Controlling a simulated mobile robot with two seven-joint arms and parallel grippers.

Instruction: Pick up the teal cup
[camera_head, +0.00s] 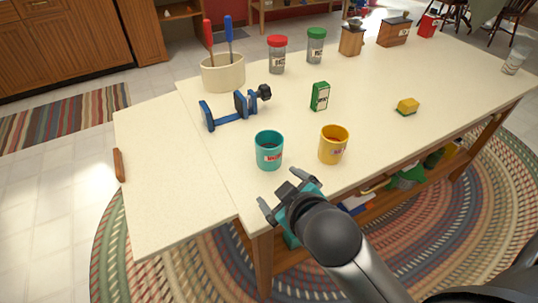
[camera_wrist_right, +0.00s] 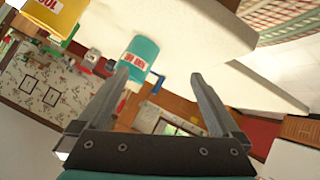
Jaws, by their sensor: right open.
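The teal cup (camera_head: 269,151) stands upright near the front edge of the cream table (camera_head: 172,205) in the head view. It also shows in the right wrist view (camera_wrist_right: 139,58), beyond the fingers, with a white and red label. My right gripper (camera_head: 285,194) is open and empty, just in front of the table edge and short of the teal cup, not touching it. In the wrist view its two fingers (camera_wrist_right: 158,85) are spread apart. My left gripper is not in view.
A yellow cup (camera_head: 333,145) stands close to the right of the teal cup. A blue clamp (camera_head: 240,106) and a green box (camera_head: 320,96) lie behind. A utensil crock (camera_head: 223,73), jars and a sponge (camera_head: 407,106) are farther off. The table's left part is mostly clear.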

